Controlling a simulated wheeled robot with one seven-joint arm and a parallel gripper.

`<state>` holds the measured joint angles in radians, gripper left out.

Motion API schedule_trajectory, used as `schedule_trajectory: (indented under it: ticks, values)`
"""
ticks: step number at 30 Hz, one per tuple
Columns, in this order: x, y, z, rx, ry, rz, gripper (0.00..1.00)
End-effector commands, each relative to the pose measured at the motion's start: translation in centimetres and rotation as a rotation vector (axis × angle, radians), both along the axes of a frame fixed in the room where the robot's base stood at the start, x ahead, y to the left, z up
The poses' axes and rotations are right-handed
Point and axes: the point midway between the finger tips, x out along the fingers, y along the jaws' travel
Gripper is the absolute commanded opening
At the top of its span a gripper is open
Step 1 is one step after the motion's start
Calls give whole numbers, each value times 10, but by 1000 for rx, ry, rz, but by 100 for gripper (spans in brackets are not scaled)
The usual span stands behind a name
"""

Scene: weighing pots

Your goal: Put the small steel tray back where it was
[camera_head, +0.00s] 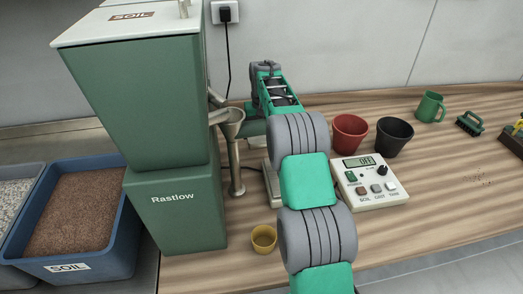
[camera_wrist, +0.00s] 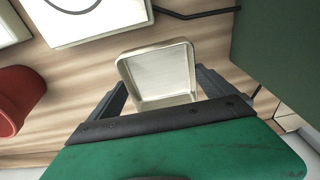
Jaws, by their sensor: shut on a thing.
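The small steel tray (camera_wrist: 158,76) is a pale, square, shallow tray in the wrist view, with its open side facing the camera and nothing seen inside it. My gripper (camera_wrist: 161,84) is shut on it, with one dark finger at each side. Wood-grain worktop shows around the tray; I cannot tell whether it touches the top. In the head view my arm hides the tray and the gripper fingers.
The green soil dispenser (camera_head: 168,110) with its funnel (camera_head: 228,122) stands left of my arm. The scale's control box (camera_head: 369,182), a red pot (camera_head: 348,132) and a black pot (camera_head: 394,137) stand right. A yellow cup (camera_head: 263,239) sits near the front. The right worktop has free room.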

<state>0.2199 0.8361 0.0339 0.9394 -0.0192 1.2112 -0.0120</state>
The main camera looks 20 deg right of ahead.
Motion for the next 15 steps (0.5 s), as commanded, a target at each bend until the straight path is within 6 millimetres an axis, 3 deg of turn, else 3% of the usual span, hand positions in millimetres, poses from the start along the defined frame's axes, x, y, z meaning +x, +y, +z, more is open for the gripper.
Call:
schedule_trajectory:
  ticks: [10,15]
  values:
    - [-2,-9,-62,0,2,-14,46]
    - [-1,-8,-71,-1,-2,-13,46]
